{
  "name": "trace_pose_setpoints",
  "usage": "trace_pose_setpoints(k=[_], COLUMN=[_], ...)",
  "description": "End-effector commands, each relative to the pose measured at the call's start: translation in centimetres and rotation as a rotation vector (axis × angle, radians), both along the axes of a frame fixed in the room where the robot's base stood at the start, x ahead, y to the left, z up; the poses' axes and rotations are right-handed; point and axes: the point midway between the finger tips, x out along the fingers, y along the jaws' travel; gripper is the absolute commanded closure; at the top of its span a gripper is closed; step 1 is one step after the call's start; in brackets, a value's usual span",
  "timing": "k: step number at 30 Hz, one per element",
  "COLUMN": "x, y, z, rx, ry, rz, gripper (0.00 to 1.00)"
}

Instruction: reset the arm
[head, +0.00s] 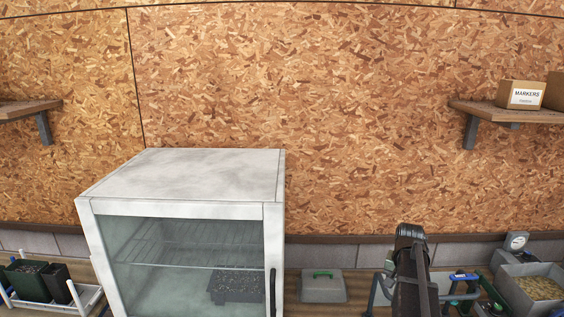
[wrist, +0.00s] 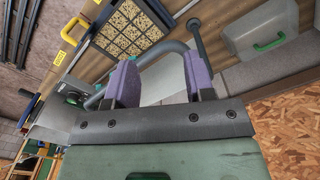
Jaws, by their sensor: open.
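My gripper (wrist: 160,80) shows in the wrist view with two purple fingers spread apart and nothing held between them. A grey curved tube (wrist: 165,48) passes just beyond the fingers; I cannot tell whether they touch it. In the head view my dark arm rises at the lower right, and its fingers cannot be made out there. Grey tubing (head: 376,288) shows beside the arm, partly hidden by it.
A white glass-door cabinet (head: 190,178) stands left of centre, with a dark tray inside. A grey box (head: 323,291) with a green handle sits between cabinet and arm. Shelves flank the wall; the upper middle is clear.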

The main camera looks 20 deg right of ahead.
Motion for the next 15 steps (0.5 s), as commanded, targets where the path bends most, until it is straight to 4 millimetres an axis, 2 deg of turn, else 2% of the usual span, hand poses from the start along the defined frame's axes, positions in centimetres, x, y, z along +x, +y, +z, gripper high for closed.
trace_pose_setpoints(k=[1,2,3,5,6,9,12,15], x=[-1.1,-1.4,-2.0,-3.2,-4.2,-6.6,-7.6,-7.2], y=[5.4,8.2,11.9,17.4,20.8,28.0,32.7,35.1], z=[-3.2,-4.2,-5.5,-7.6,-9.0,-12.1,-14.1,-14.6], rx=[0.000,0.000,0.000,0.000,0.000,0.000,0.001,0.001], ry=[0.000,0.001,0.002,0.002,0.002,0.003,0.003,0.003], rz=[0.117,0.191,0.288,0.425,0.509,0.666,0.776,0.833], gripper=[0.51,0.51,0.51,0.51,0.51,0.51,0.51,0.51])
